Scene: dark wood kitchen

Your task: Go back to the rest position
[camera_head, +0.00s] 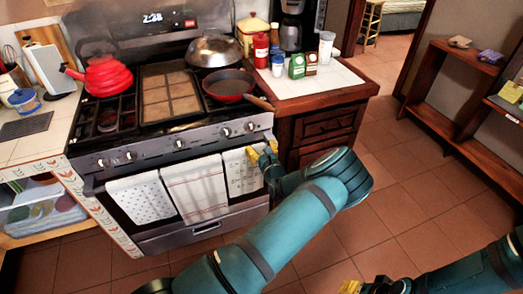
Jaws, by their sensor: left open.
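My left gripper (263,150), with yellow fingertips, is open at the right end of the oven's front, beside the rightmost hanging towel (240,172). I cannot tell whether it touches the towel or the oven handle. My teal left arm reaches up from the bottom middle and bends back toward the stove. My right gripper (350,287) shows only partly at the bottom edge, low over the floor, with a yellow tip. Its fingers are too cut off to judge. The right arm comes in from the lower right corner.
The stove (180,140) carries a red kettle (105,76), a red pan (229,86) and a domed lid (214,50). A tiled counter (315,82) with jars stands right of it. Wooden shelves (455,90) line the right wall. The tiled floor (400,180) between is clear.

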